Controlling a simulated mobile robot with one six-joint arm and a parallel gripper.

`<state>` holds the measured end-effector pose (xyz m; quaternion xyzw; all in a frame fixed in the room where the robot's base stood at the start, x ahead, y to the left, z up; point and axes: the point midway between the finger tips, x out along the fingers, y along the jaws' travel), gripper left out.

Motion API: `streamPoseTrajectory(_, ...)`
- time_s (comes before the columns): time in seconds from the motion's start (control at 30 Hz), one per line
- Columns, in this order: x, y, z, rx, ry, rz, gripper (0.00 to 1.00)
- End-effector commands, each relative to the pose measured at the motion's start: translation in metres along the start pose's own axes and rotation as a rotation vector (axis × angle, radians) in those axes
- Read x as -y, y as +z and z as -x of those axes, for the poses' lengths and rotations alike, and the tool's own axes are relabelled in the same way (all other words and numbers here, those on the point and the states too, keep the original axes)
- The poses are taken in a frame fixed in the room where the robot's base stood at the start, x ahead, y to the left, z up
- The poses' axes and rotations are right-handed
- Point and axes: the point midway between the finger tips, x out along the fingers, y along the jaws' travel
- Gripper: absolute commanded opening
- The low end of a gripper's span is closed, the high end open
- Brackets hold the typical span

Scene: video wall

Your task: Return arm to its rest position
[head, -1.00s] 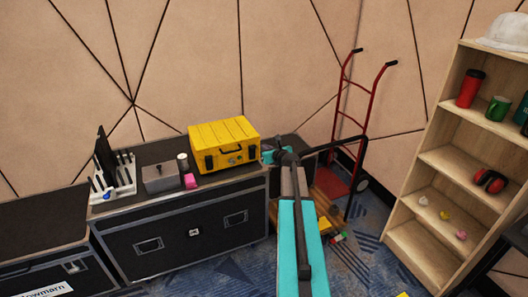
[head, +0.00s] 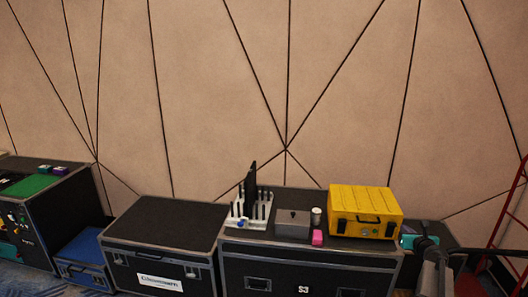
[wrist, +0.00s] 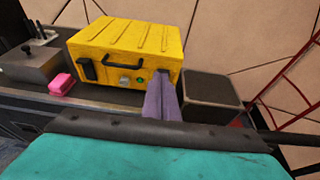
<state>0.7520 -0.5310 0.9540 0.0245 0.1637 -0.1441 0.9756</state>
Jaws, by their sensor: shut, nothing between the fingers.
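My gripper (wrist: 161,86) shows in the wrist view as two purple fingers lying together, shut and empty. Its tips appear in front of the right end of a yellow case (wrist: 125,45), with no clear contact. In the head view my arm is at the lower right, and its dark and teal end overlaps the area just right of the yellow case (head: 365,205). The fingers cannot be made out there.
A black road case (head: 262,262) bears the yellow case, a grey box (head: 292,225), a pink block (head: 317,238) and a white rack (head: 249,212). Another black case (head: 165,230) stands left. A red hand truck (head: 507,220) is at the right edge.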

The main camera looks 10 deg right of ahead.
Motion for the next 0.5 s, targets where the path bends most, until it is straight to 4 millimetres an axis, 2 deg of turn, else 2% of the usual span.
streamPoseTrajectory(0.17, -0.054, -0.024, -0.021, -0.025, 0.062, 0.009, 0.00)
streamPoseTrajectory(0.3, -0.111, -0.058, -0.036, -0.061, 0.126, 0.015, 0.00)
streamPoseTrajectory(0.5, -0.192, -0.117, -0.044, -0.130, 0.216, 0.048, 0.00)
